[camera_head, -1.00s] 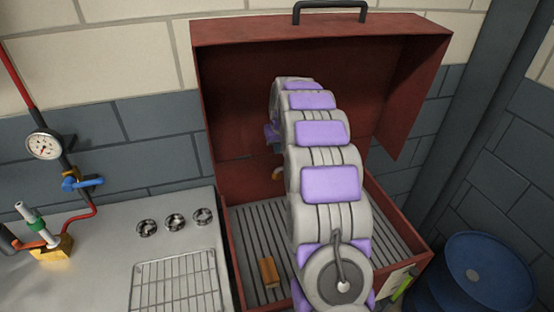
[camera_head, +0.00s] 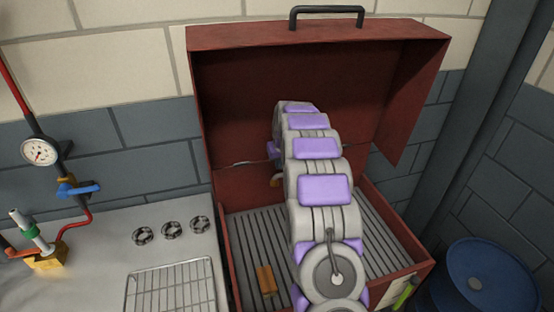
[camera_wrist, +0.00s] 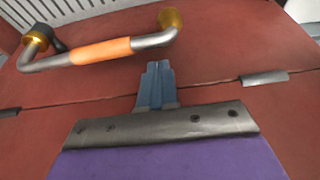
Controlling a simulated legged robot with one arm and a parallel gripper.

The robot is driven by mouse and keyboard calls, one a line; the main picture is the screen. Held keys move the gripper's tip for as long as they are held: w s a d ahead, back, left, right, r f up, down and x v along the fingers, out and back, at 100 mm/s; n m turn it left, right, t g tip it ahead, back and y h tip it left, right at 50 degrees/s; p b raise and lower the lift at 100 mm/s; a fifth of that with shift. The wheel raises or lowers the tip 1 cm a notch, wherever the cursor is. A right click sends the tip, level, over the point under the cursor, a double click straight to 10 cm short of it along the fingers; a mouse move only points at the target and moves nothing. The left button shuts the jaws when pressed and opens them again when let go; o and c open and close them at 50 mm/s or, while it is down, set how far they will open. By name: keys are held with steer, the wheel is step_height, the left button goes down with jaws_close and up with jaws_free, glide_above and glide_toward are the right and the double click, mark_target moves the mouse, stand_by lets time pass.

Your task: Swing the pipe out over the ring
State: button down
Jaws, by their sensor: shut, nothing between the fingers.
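In the wrist view a bent metal pipe (camera_wrist: 154,41) with an orange sleeve (camera_wrist: 100,51) and brass-coloured ends lies across the top, in front of red panels. My gripper (camera_wrist: 158,66) is shut and empty, with its blue-grey fingers pointing towards the pipe and apart from it in the picture. In the head view my arm hides most of the gripper, and only a small brass-coloured bit (camera_head: 276,182) shows beside it. Which thing is the ring is unclear; three small dark-rimmed round fittings (camera_head: 172,230) sit on the grey counter.
The red casing (camera_head: 226,45) stands open with its lid up and a slatted floor (camera_head: 248,236). An orange-brown block (camera_head: 266,280) lies there. The counter holds a wire rack (camera_head: 172,288) and a brass block with an upright tube (camera_head: 30,226). A blue drum (camera_head: 488,275) stands right.

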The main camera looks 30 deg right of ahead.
mark_target(283, 174)
steer(key=f, duration=0.1)
steer(key=s+f+n, duration=0.1)
steer(key=d+f, duration=0.1)
steer(key=shift+s+f+y+b, duration=0.15)
steer(key=shift+f+y+b, duration=0.05)
steer(key=shift+y+b, duration=0.15)
steer(key=s+d+n+y+b, duration=0.2)
steer(key=s+n, duration=0.6)
steer(key=s, duration=1.1)
steer(key=shift+s+d+n+b, duration=0.3)
steer(key=shift+d+b, duration=0.55)
steer(key=shift+d, duration=0.35)
steer(key=shift+y, duration=0.25)
